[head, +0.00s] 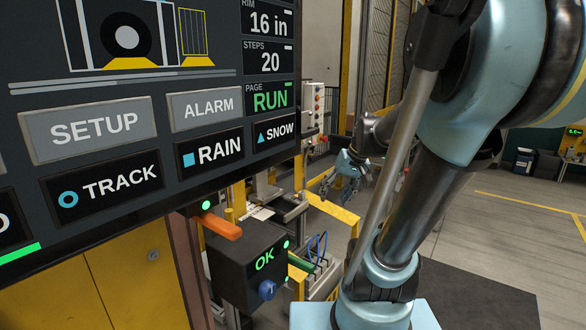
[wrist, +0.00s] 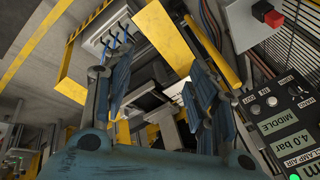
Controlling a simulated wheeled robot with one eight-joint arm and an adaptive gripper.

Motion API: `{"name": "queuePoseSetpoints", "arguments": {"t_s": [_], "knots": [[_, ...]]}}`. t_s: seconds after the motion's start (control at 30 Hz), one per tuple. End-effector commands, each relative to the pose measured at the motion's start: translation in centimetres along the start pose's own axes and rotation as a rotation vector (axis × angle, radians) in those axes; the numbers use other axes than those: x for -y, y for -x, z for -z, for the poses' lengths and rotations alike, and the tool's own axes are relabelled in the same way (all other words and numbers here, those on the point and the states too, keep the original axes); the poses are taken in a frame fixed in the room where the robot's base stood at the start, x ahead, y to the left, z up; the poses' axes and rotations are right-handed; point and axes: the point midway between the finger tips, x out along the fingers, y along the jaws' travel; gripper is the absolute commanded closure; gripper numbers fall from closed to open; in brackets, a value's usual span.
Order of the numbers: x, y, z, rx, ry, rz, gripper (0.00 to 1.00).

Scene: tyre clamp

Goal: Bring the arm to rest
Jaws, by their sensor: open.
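My arm (head: 420,200) fills the right side of the head view, with its far end reaching away to the middle. My gripper (head: 338,182) is small there, out in front of the yellow machine frame. In the wrist view my gripper (wrist: 163,92) has its two dark blue fingers apart, with nothing seen between them but the machine parts behind. I cannot tell whether the fingers touch anything.
A large screen (head: 140,120) stands close on the left, showing RUN. Below it is a dark box (head: 250,268) marked OK, with an orange lever (head: 220,227). In the wrist view, a panel (wrist: 285,110) reading MIDDLE and 4.0 bar stands right of the fingers; yellow bars (wrist: 160,30) lie beyond.

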Motion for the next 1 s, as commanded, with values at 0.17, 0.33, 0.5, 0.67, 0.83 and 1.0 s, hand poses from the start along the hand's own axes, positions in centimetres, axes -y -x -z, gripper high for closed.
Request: {"name": "queuePoseSetpoints", "arguments": {"t_s": [0.17,0.33,0.5,0.67,0.83,1.0], "knots": [[-1.1,-0.7,-5.1,0.027,-0.008,-0.090,0.47],[-2.6,-1.4,-9.4,0.045,-0.018,-0.179,0.47],[-4.3,-2.3,-12.9,0.055,-0.026,-0.260,0.47],[-5.6,-2.7,-14.9,0.059,-0.031,-0.310,0.47],[-6.0,-2.9,-15.5,0.059,-0.032,-0.330,0.47],[-6.0,-2.9,-15.5,0.059,-0.033,-0.330,0.47]]}}
